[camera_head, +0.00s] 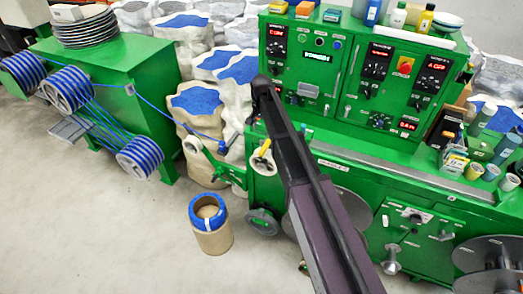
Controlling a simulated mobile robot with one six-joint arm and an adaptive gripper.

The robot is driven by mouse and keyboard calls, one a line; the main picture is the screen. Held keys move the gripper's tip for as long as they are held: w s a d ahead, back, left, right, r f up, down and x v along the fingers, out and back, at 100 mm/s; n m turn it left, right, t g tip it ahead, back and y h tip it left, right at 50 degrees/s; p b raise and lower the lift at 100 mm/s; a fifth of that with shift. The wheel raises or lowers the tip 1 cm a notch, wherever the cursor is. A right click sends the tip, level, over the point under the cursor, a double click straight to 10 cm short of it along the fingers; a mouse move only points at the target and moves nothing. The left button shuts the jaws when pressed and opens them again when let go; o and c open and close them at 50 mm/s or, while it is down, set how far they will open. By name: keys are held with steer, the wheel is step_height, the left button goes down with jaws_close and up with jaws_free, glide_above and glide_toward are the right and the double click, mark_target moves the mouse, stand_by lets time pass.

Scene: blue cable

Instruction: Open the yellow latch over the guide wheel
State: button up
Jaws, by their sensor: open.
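The yellow latch (265,147) is a small yellow lever on the left end of the green machine. It lies over the pale guide wheel (262,164), just left of my dark arm. Whether the latch is closed cannot be told at this size.
Blue cable (158,104) runs from the reels on the left bench to a white pulley (192,146). A cardboard drum with a blue ring (209,214) stands on the floor. The green control cabinet (340,70) is behind my arm. Floor at lower left is clear.

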mark_target(262, 151)
step_height(262, 151, down, 14)
steer(key=b, duration=1.3)
steer(key=shift+r+b, duration=0.1)
steer(key=shift+b, duration=0.3)
stand_by(0.4)
jaws_close()
